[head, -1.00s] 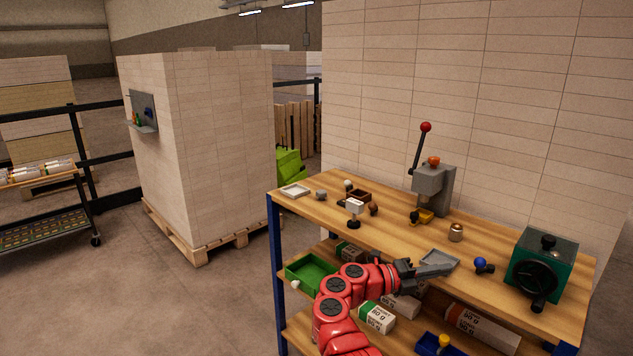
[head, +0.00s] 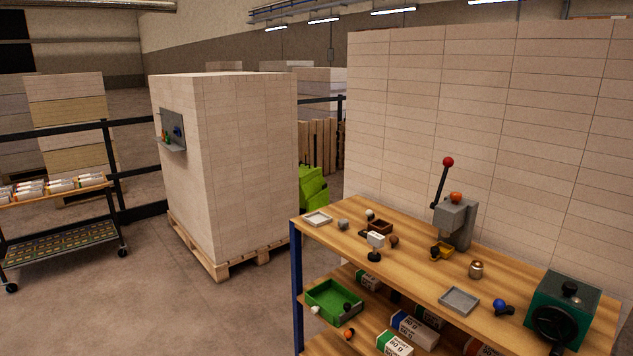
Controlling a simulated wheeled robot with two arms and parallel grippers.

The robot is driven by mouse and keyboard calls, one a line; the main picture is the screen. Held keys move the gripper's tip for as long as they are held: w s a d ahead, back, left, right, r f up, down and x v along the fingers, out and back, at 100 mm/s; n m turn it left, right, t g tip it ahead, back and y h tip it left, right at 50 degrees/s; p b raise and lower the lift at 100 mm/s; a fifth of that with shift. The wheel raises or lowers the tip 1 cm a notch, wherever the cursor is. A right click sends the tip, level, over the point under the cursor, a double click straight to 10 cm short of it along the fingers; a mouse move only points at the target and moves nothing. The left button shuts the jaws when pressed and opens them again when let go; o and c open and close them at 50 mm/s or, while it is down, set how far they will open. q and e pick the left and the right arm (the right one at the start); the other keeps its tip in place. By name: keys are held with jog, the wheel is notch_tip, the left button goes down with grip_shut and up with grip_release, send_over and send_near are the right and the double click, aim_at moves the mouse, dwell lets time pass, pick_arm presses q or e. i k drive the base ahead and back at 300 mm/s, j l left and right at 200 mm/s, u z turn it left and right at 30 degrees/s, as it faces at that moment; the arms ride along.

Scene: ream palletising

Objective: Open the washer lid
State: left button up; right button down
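No part is clearly marked as a washer lid, and I cannot tell which thing it is. A small metal jar (head: 476,270) with a narrower top stands upright on the wooden workbench (head: 415,274). A grey square tray (head: 459,301) lies in front of it and looks empty. A small brown open box (head: 380,227) sits further back on the bench. A green machine (head: 568,310) with a black wheel and a black knob on top stands at the right end. Neither of my grippers is in view.
A grey lever press (head: 455,221) with a red-knobbed lever stands at the bench's back. A blue ball-ended piece (head: 500,306) lies near the green machine. A green tray (head: 333,302) is on the lower shelf. Open floor (head: 130,310) lies left, before a loaded pallet (head: 240,261).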

aim_at(568, 287)
jog(key=z, duration=1.35)
